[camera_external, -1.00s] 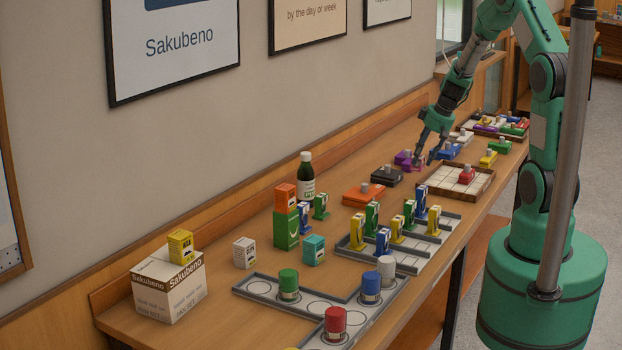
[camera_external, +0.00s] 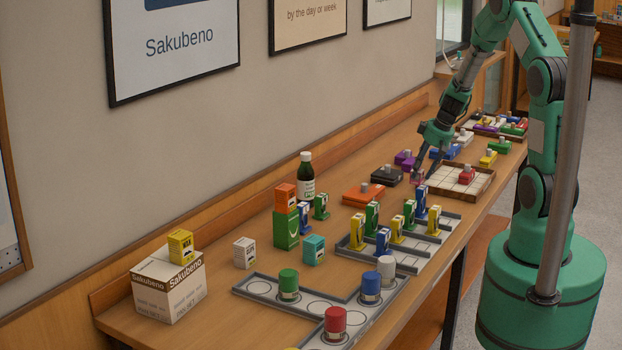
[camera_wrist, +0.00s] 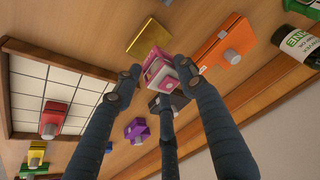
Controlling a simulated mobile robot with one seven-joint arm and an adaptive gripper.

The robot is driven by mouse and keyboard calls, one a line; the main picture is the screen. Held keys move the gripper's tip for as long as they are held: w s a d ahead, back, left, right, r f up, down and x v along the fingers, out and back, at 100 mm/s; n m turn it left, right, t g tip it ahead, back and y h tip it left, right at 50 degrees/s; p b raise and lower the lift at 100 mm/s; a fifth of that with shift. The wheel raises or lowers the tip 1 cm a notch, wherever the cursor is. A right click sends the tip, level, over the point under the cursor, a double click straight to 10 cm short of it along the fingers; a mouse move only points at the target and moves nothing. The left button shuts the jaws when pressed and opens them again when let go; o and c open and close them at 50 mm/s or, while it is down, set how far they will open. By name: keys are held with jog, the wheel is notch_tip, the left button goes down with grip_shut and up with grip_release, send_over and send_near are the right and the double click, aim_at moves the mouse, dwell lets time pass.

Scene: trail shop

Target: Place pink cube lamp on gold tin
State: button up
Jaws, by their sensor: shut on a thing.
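The pink cube lamp (camera_wrist: 156,68), pink with white parts, is held between the fingertips of my gripper (camera_wrist: 159,75) in the wrist view. My gripper is shut on it. In the external view, my gripper (camera_external: 419,175) is beside the tiled tray, and the lamp shows only as a small pink patch at the fingertips. I cannot make out the gold tin in the external view.
The tiled tray (camera_external: 483,188) with a red tin (camera_external: 466,175) lies right of my gripper. A black tin (camera_external: 386,177), an orange tin (camera_external: 362,195) and a purple piece (camera_external: 404,158) are nearby. An upright blue piece (camera_external: 420,203) stands in front. A bottle (camera_external: 307,178) stands further left.

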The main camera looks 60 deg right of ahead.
aim_at(423, 176)
jog(key=shift+f+b, duration=0.65)
jog(key=shift+f, duration=1.8)
jog(key=shift+f+b, duration=0.2)
jog(key=shift+b, duration=0.1)
jog(key=o, duration=1.2)
jog(key=shift+r, duration=0.15)
jog(key=shift+r+p, duration=0.15)
jog(key=shift+p, duration=0.2)
jog(key=p+v, duration=0.2)
jog(key=v, duration=0.9)
jog(key=shift+s+r, duration=0.2)
jog(key=shift+r, duration=0.15)
